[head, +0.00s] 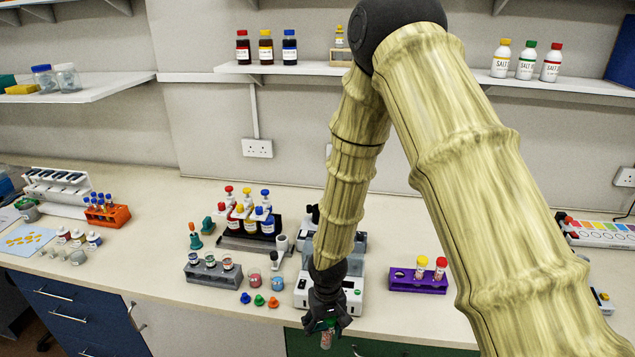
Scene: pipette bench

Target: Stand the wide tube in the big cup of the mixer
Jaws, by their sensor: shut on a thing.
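My gripper (327,324) is shut on the wide tube (326,341), a clear tube with a pale label. It hangs roughly upright below the fingers, in front of the bench's front edge; its upper part is mostly hidden by the fingers. A white bench machine (352,301), which looks like the mixer, stands just behind my gripper. My gripper and forearm cover much of it, so I cannot make out its big cup. The tube is apart from the machine.
A purple rack (405,285) with yellow- and red-capped tubes stands right of the machine. To its left are loose coloured caps (259,300), small cups (277,284) and a grey rack (205,274). A dark stand of bottles (243,240) is behind.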

